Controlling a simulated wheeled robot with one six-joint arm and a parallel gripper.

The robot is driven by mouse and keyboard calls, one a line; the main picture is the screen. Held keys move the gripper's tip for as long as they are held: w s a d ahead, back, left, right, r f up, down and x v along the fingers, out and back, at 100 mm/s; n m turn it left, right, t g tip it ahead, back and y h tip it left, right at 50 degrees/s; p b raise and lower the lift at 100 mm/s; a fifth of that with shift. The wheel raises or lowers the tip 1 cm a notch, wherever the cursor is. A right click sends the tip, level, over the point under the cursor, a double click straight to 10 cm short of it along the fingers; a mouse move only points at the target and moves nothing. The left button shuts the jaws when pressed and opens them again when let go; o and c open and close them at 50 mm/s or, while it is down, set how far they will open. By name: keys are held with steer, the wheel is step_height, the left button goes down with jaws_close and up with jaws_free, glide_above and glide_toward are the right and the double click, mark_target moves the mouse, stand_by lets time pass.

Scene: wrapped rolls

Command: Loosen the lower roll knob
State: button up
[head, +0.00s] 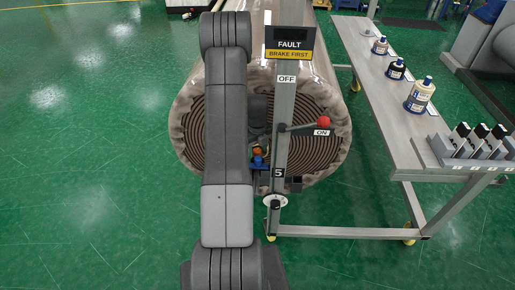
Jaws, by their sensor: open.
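A grey post (284,110) stands in front of the end of a large wrapped roll (330,120). Low on the post, under the label "5", is a white disc (268,202) with a small dark knob (276,204) at its middle. A small black block (296,181) sits just above and to the right of it. I cannot tell for sure which is the lower roll knob. My gripper (260,157) is open, left of the post and above the disc, in front of the roll's end. Small orange and blue parts show there, and my arm hides part of the area.
A red-balled lever (323,122) on the post points right at the "ON" label; "OFF" is higher. A sign (290,44) reads "FAULT BRAKE FIRST". A grey table (385,105) with bottles (420,95) and a rack (470,150) stands at right. Green floor at left is clear.

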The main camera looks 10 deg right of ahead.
mark_target(258, 149)
steer(key=shift+f, duration=0.1)
steer(key=shift+c, duration=0.2)
steer(key=c, duration=0.9)
steer(key=n+b, duration=0.1)
steer(key=b, duration=0.1)
steer(key=shift+f+n+b, duration=0.25)
steer(key=shift+n+b, duration=0.05)
steer(key=shift+n, duration=0.1)
steer(key=shift+c, duration=0.2)
steer(key=shift+r+n+b, duration=0.25)
steer(key=shift+n+b, duration=0.2)
steer(key=shift+n, duration=0.25)
steer(key=o, duration=1)
steer(key=shift+r, duration=0.1)
step_height(258, 149, up, 14)
steer(key=shift+f+b, duration=0.2)
steer(key=shift+b, duration=0.9)
